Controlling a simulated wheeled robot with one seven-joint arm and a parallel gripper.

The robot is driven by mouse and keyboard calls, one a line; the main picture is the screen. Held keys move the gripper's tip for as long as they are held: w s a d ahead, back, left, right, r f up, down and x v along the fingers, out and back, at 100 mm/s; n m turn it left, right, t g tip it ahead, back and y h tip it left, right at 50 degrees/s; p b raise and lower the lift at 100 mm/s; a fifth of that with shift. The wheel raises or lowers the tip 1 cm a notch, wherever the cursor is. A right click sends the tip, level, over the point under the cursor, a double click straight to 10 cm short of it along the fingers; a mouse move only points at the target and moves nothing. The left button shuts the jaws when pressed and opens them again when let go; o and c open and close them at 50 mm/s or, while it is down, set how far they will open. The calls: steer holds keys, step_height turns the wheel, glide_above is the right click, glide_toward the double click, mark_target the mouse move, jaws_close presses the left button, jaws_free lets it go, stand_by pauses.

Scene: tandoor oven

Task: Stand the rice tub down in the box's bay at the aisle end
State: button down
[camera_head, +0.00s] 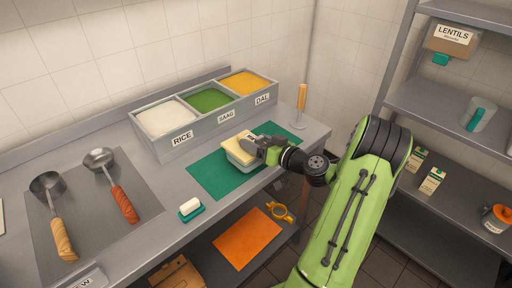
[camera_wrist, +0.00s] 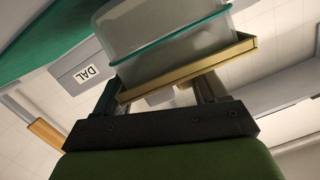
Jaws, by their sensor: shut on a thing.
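My gripper (camera_head: 258,146) is shut on a translucent tub with a pale yellow lid (camera_head: 238,146), at the front right of the counter. In the wrist view, turned upside down, the tub (camera_wrist: 165,30) has a teal band under its yellow lid (camera_wrist: 190,68), and my gripper (camera_wrist: 160,92) has a finger at each side. No label shows on the tub, so I cannot tell that it is the rice one. It is over the green mat (camera_head: 208,176); I cannot tell whether it touches. A steel box (camera_head: 222,129) behind has three filled bays, labelled RICE, SAAG and DAL.
Two ladles (camera_head: 114,186) lie on a grey mat at the left. A white block on a teal base (camera_head: 190,209) sits at the counter's front edge. An upright yellow-handled tool (camera_head: 301,100) stands at the right end. Shelves (camera_head: 440,95) rise across the aisle.

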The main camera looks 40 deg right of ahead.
steer(key=shift+f, duration=0.5)
jaws_free()
